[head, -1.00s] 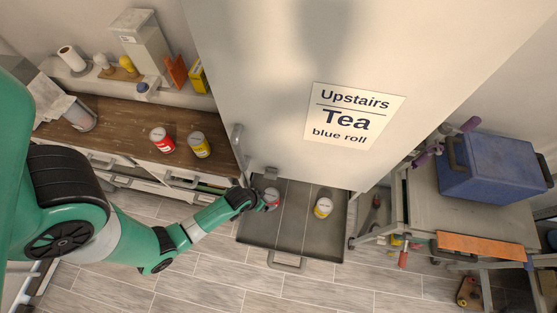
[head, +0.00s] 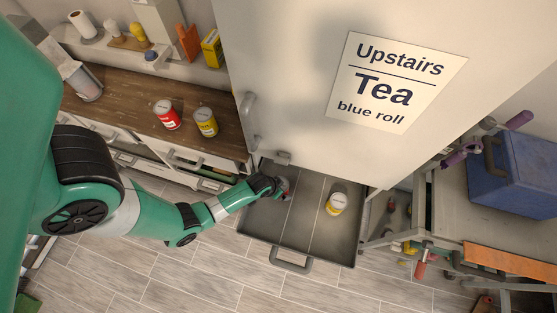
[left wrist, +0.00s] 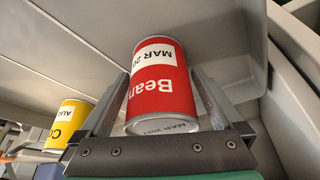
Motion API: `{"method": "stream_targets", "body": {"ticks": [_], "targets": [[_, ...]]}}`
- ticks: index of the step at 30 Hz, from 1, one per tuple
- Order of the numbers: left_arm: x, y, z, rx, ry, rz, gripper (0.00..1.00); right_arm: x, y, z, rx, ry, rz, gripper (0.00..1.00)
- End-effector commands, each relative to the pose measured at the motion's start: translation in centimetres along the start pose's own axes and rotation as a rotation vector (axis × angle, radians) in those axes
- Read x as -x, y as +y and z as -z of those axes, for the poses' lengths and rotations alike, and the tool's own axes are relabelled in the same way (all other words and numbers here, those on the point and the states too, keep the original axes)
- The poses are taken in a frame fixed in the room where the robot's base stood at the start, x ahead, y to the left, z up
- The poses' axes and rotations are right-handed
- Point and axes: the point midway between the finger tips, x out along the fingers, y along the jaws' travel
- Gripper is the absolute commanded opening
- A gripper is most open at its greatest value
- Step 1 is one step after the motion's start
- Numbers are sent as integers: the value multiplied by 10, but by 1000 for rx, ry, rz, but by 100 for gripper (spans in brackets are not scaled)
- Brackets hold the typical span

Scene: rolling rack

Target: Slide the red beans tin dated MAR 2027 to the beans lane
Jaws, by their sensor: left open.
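The red beans tin (left wrist: 160,90) stands in the pull-out tray, its label reading "Bean" and "MAR 20..", with "MAR 2027" on its lid end. In the left wrist view it sits between the two open fingers of my left gripper (left wrist: 162,100). I cannot tell whether they touch it. In the head view my left gripper (head: 280,187) reaches into the tray's left lane and hides most of this tin (head: 286,184). The tray (head: 318,243) has thin lines dividing it into lanes. My right gripper is not in view.
A yellow tin (head: 336,203) stands in the tray's right lane; its label begins "AUG" in the left wrist view (left wrist: 68,124). Another red tin (head: 166,115) and yellow tin (head: 206,121) stand on the wooden counter. A tall cabinet (head: 290,100) rises behind the tray.

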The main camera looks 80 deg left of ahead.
Motion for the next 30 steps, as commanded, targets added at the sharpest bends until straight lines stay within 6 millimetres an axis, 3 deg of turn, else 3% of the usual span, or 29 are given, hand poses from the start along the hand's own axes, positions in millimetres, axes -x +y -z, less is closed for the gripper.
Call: {"method": "stream_targets", "body": {"ticks": [3, 19, 30], "targets": [[1, 0, 0, 0, 0, 0, 96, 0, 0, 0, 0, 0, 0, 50], [0, 0, 0, 0, 0, 0, 1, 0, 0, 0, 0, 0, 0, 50], [8, 10, -14, -3, -1, 0, 0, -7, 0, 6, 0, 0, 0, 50]]}}
